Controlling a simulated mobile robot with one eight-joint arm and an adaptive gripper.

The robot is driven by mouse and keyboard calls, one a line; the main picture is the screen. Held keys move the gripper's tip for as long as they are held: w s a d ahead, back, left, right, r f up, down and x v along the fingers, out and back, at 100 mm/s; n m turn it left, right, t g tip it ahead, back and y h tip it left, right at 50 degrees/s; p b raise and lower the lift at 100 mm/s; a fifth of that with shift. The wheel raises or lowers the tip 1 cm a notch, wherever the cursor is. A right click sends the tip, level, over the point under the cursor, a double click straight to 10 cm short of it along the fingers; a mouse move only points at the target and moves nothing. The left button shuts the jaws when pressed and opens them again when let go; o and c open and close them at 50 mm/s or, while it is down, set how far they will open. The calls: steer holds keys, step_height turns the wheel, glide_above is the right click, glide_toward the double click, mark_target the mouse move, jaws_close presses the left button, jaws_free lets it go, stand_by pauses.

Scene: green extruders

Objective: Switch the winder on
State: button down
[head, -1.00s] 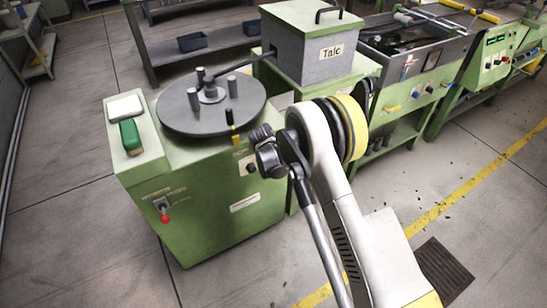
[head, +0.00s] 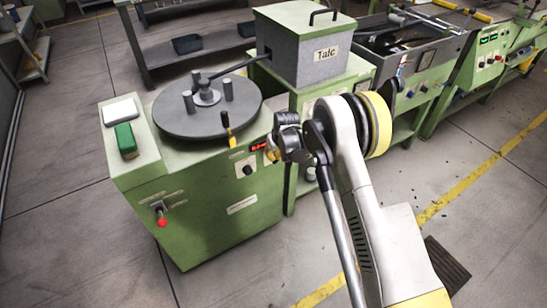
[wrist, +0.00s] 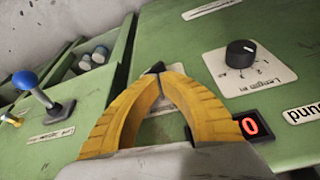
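The winder (head: 225,215) is a green cabinet with a dark round turntable (head: 180,125) bearing upright pegs. A lever with a red knob (head: 162,222) is at the front left. A black and yellow handle (head: 228,126) stands at the turntable's edge. My gripper (head: 270,150) is in front of this right end. In the wrist view my yellow fingers (wrist: 157,72) converge at their tips with nothing clearly held.
A grey box labelled Talc (head: 305,52) stands close behind the winder at right. A green box (head: 125,140) and a white one (head: 121,111) are on its left top. A blue-knobbed lever (wrist: 25,80) shows in the wrist view. Floor in front is clear.

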steer(key=shift+w+d, duration=0.25)
steer(key=shift+d, duration=0.05)
stand_by(0.6)
steer(key=shift+r, duration=0.1)
steer(key=shift+r, duration=0.85)
steer(key=r, duration=0.1)
steer(key=a+r+p, duration=0.1)
steer(key=s+r+p, duration=0.1)
steer(key=shift+s+a+r, duration=0.1)
steer(key=shift+a+r, duration=0.2)
steer(key=shift+r, duration=0.1)
steer(key=s+d+r+m+t+p, duration=0.1)
steer(key=s+d+r, duration=0.4)
steer(key=r, duration=0.6)
steer(key=s+d+r+m+p, duration=0.1)
steer(key=s+d+r+p, duration=0.1)
steer(key=s+d+r, duration=0.6)
steer(key=s+d+r+t+p, duration=0.1)
steer(key=s+d+r, duration=0.15)
steer(key=r, duration=1.05)
steer(key=s+d+m+h, duration=0.1)
steer(key=s+d, duration=0.2)
steer(key=s, duration=0.9)
steer(key=s+d+r+m+t, duration=0.1)
steer(key=s+d, duration=0.3)
steer(key=s, duration=0.8)
steer(key=shift+m+t+h, duration=0.3)
steer(key=shift+m+h, duration=0.1)
steer(key=shift+m, duration=0.1)
